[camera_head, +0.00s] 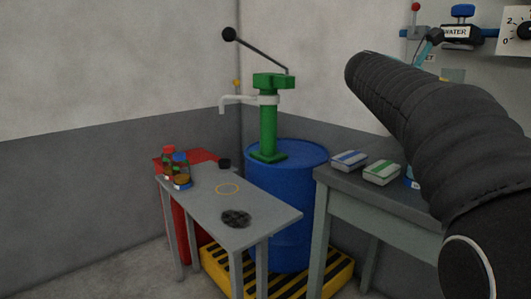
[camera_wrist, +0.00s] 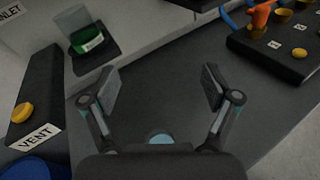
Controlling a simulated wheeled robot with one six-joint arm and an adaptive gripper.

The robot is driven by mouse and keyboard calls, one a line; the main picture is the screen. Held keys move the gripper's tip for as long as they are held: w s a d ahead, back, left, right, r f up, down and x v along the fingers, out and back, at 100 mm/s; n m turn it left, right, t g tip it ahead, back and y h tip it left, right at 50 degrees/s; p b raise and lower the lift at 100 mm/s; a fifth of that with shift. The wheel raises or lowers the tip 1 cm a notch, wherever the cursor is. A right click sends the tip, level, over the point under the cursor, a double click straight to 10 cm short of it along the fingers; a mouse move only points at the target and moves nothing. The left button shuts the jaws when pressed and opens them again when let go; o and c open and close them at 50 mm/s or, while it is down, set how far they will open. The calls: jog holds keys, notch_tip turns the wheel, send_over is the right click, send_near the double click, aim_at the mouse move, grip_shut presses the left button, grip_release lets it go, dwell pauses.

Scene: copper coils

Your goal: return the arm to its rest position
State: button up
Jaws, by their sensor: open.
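My gripper (camera_wrist: 160,100) shows in the wrist view with its two fingers apart and nothing between them. It hangs over a dark grey surface (camera_wrist: 172,75). In the head view my arm, in a black ribbed sleeve, reaches from the lower right up toward the middle. The gripper itself cannot be made out in the head view.
In the head view a small grey table (camera_head: 205,205) holds bottles (camera_head: 180,172) and a dark round patch. A blue drum (camera_head: 290,240) with a green pump (camera_head: 268,130) stands behind it. A bench (camera_head: 350,190) bears two boxes. A VENT block (camera_wrist: 38,100) flanks my gripper.

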jog(key=s+a+f+m+y, duration=0.5)
jog(key=s+a+f, duration=0.3)
jog(key=f, duration=0.4)
jog(key=s+a+f+m+t+y, duration=0.1)
jog(key=s+a+f+m+y, duration=0.4)
jog(key=f, duration=0.7)
jog(key=s+a+f+m+t+y, duration=0.1)
jog(key=s+a+f+m+y, duration=0.4)
jog(key=s+a+f+m, duration=0.3)
jog(key=s+a+f, duration=0.2)
jog(key=s+f, duration=0.2)
jog(key=s, duration=0.1)
jog(key=shift+s+a+y, duration=0.2)
jog(key=shift+a+y, duration=0.1)
jog(key=shift+y, duration=0.1)
jog(key=shift+r, duration=0.1)
